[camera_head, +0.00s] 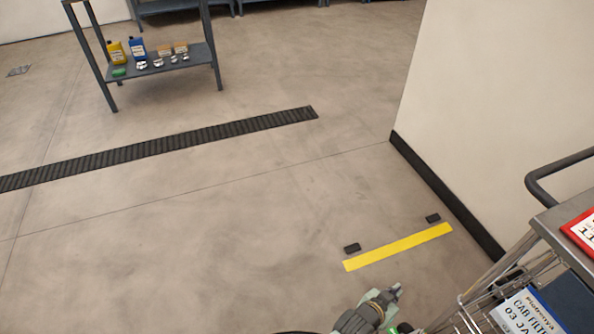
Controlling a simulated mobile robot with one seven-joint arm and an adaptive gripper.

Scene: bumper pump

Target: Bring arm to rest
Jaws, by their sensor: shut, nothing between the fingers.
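My gripper (386,298) shows in part at the bottom edge of the head view, right of centre. It is shut, with nothing seen in it. It is seen over the bare floor, below the yellow floor strip and just left of the wire cart. The rest of my arm is mostly cut off by the lower edge of the picture.
A metal cart (562,222) with wire baskets and a dark handle stands at the lower right, close to my gripper. A white wall (500,100) rises behind it. A grey shelf (160,68) with bottles and boxes stands far left. The middle floor is clear.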

